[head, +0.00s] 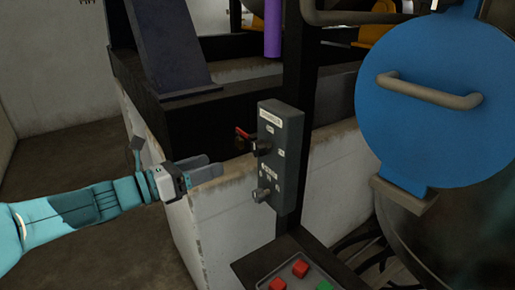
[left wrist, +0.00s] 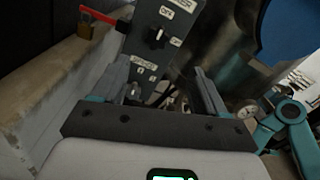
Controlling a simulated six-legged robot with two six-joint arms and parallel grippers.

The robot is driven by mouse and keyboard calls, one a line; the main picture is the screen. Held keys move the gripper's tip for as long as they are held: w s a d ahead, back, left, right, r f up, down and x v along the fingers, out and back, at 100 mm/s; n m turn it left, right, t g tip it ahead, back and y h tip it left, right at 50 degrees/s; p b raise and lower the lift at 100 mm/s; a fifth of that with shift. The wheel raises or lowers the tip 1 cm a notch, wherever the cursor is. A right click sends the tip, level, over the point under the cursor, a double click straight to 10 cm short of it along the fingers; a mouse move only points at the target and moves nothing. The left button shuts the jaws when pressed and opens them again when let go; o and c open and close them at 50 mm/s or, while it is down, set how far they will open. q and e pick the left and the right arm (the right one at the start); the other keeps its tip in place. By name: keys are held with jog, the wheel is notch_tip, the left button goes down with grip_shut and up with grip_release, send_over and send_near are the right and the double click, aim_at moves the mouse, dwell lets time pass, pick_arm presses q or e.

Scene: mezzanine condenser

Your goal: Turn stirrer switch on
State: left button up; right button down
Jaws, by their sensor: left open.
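A grey switch box (head: 285,150) stands on a black post, with a white label at its top that is too small to read. It carries an upper black knob (head: 262,148) and a lower knob (head: 262,194), each with small labels. In the left wrist view the upper knob (left wrist: 157,36) shows between ON/OFF-like labels, and the lower knob (left wrist: 133,92) is partly hidden by a finger. My left gripper (head: 212,168) is open and empty, left of the box and apart from it in the head view. Which knob is the stirrer's I cannot tell.
A pale concrete wall (head: 215,215) runs below. A panel with red and green buttons (head: 262,281) is underneath. A blue round cover (head: 430,110) with a handle is right.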

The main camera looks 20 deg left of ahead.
aim_at(255, 149)
pick_arm(q)
jog(key=p+x, duration=0.1)
jog(key=x, duration=1.1)
jog(key=shift+w+a+f, duration=0.1)
jog(key=shift+w, duration=0.1)
jog(key=shift+w+d+p, duration=0.3)
jog(key=shift+w+d, duration=0.1)
jog(key=shift+d, duration=0.05)
jog(key=shift+a, duration=0.1)
jog(key=c, duration=1.1)
jog(key=shift+o, duration=0.2)
